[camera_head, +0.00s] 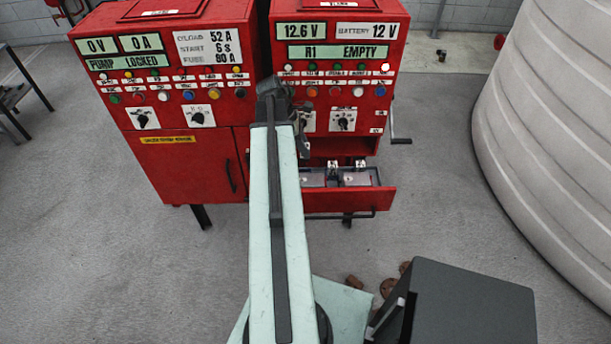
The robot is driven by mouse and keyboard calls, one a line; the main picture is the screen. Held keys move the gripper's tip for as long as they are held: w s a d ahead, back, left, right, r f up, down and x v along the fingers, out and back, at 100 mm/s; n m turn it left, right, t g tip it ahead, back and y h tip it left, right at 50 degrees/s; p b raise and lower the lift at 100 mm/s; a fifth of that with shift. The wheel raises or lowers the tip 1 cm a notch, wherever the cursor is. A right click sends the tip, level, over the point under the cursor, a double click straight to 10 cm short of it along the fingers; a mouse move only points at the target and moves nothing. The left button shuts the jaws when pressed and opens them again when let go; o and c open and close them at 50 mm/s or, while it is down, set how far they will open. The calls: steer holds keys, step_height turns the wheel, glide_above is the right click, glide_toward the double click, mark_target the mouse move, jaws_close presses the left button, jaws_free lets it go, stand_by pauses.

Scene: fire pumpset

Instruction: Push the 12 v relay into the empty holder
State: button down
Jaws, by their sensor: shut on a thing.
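My gripper (303,143) is at the front of the right red cabinet (392,80), by the lower left of its control panel. It is mostly hidden behind my pale green arm. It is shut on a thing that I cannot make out. I cannot pick out the 12 v relay or the empty holder; my arm covers that part of the cabinet. The cabinet's display (332,52) reads "R1 EMPTY", under readings of 12.6 V and battery 12 V.
An open red drawer (392,200) with grey battery-like boxes juts out below the panel. A crank handle (400,141) sticks out at the right. The left red cabinet (190,168) stands close by. A large ribbed pale tank (550,130) is at right.

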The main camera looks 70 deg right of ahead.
step_height(320, 180, down, 10)
steer(key=b, duration=0.8)
steer(key=shift+r, duration=0.45)
steer(key=shift+f, duration=0.2)
steer(key=c, duration=1.3)
jaws_free()
